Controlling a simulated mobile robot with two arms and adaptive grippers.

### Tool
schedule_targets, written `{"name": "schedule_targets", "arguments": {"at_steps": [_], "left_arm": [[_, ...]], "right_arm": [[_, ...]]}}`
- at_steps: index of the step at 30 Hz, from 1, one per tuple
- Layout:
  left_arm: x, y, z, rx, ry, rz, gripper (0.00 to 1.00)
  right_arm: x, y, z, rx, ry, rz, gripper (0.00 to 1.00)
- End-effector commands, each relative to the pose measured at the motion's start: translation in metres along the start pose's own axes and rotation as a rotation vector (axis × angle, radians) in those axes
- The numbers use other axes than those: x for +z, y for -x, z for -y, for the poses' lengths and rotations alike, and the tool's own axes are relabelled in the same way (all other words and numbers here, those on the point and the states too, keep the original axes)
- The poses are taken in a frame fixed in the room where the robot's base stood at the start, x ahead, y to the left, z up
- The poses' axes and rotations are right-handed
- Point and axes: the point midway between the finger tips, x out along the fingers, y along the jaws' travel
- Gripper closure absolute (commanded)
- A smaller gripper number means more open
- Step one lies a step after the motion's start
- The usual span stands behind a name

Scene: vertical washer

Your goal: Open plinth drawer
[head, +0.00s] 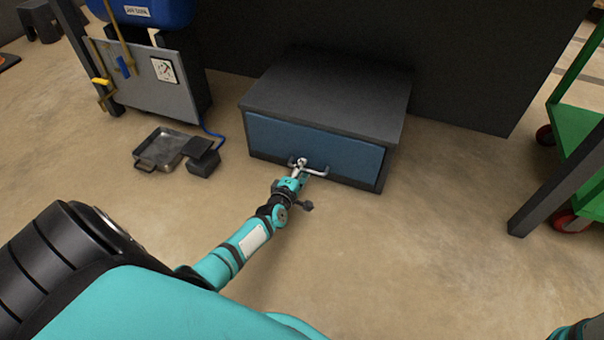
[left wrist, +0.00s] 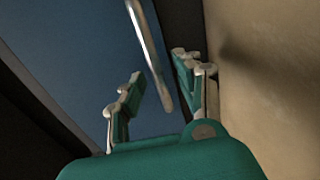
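The plinth drawer (head: 340,152) has a blue front set in a dark grey plinth (head: 325,95) on the floor. It looks closed, its front flush with the plinth. A silver bar handle (head: 318,172) runs across the front. My left gripper (head: 299,166) is at the left part of the handle. In the left wrist view the left gripper (left wrist: 157,80) has its fingers apart, with the handle (left wrist: 150,55) passing between them; I see a gap on the left finger's side. My right gripper is out of view.
A metal tray (head: 162,149) and a small dark box (head: 203,160) lie on the floor left of the plinth. A grey machine (head: 155,80) with a blue tank stands behind them. A green cart (head: 580,130) is at the right. Floor before the drawer is clear apart from my arm.

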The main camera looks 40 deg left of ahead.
Motion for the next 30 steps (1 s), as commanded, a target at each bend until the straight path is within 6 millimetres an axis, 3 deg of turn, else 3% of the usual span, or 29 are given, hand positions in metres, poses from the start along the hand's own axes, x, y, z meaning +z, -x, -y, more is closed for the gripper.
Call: {"name": "schedule_targets", "arguments": {"at_steps": [11, 20, 30], "left_arm": [[-0.0001, -0.0083, -0.0005, -0.001, 0.000, 0.000, 0.66], [0.0000, -0.0080, -0.0003, -0.001, 0.000, 0.000, 1.00], [0.0001, -0.0079, -0.0002, -0.001, 0.000, 0.001, 1.00]], "right_arm": [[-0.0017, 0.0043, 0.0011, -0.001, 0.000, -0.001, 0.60], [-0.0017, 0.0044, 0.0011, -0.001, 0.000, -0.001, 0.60], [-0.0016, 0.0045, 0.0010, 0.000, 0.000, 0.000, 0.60]]}}
